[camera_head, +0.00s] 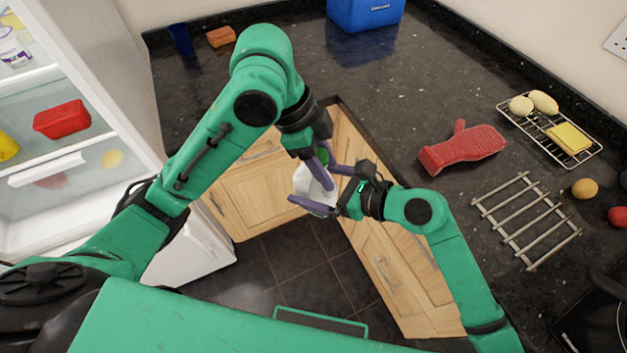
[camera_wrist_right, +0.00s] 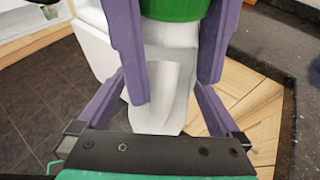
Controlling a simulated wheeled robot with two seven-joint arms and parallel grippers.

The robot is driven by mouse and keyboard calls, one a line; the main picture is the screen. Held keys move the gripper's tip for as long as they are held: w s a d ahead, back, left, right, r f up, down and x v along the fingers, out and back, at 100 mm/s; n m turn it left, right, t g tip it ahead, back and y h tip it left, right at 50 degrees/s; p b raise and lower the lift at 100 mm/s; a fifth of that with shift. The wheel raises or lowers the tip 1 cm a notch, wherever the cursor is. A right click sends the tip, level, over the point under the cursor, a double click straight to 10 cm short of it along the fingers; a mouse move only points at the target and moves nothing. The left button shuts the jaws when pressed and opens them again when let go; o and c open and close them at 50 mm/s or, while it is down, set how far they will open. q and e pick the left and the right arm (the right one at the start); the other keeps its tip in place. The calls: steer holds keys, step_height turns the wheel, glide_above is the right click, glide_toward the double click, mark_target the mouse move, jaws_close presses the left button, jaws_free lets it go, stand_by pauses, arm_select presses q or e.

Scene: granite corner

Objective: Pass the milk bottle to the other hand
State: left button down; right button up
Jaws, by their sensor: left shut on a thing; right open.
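The milk bottle (camera_head: 311,188) is white with a green cap (camera_head: 323,156) and hangs off the floor near the counter corner. My left gripper (camera_head: 322,160) comes from above and is shut on its upper part. My right gripper (camera_head: 311,186) comes from the right, open, with one purple finger on each side of the bottle. In the right wrist view the white bottle (camera_wrist_right: 170,60) stands between the purple fingers, its green cap (camera_wrist_right: 175,8) cut by the top edge. I cannot tell whether the right fingers touch it.
Dark granite counter (camera_head: 400,95) runs behind and to the right, with wooden cabinets (camera_head: 240,195) below. A red mitt (camera_head: 465,150), a wire rack (camera_head: 527,218) and a blue box (camera_head: 365,12) are on it. An open fridge (camera_head: 75,170) stands at the left.

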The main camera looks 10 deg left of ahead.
jaws_close()
arm_select(q)
steer(key=shift+c, duration=1.1)
jaws_free()
arm_select(e)
steer(key=shift+r, duration=0.1)
